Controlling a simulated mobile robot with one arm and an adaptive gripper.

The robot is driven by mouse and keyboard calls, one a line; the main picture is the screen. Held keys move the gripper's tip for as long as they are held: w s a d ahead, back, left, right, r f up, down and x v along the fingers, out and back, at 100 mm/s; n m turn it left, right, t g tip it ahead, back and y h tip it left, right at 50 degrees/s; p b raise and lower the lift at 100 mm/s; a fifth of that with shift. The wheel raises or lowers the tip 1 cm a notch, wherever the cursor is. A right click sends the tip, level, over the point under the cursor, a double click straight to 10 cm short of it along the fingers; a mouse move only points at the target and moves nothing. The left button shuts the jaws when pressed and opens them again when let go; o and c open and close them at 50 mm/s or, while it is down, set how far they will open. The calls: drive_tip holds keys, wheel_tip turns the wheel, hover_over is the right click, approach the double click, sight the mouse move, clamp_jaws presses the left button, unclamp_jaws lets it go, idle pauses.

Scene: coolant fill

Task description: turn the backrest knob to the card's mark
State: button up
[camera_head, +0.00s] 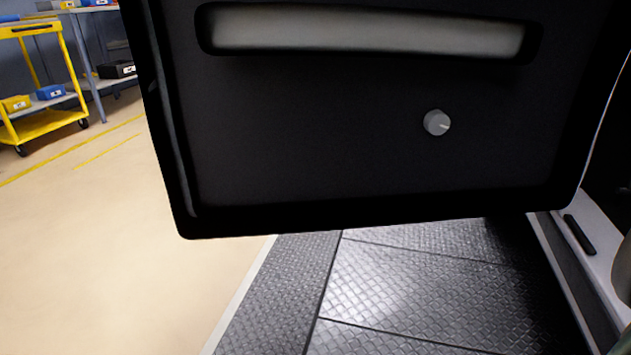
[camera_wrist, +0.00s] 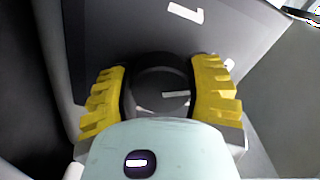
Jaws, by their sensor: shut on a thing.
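In the wrist view my gripper (camera_wrist: 161,90) has its two yellow ribbed fingers closed on the left and right sides of a round black knob (camera_wrist: 158,70). A pale, short line on the knob's face lies nearly level. The pale wrist housing hides the lower part of the knob. No card can be made out for certain in either view. My gripper does not show in the head view.
The head view shows a dark panel (camera_head: 310,135) with a small grey knob (camera_head: 436,122), which has a white line. A yellow cart (camera_head: 45,125) stands far left on open floor. White marks (camera_wrist: 185,12) show on the dark surface in the wrist view.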

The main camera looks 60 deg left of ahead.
drive_tip(key=shift+a+f, duration=0.1)
idle(0.4)
drive_tip(key=o, duration=1.2)
drive_tip(key=shift+w, duration=0.1)
drive_tip(key=shift+v, duration=6)
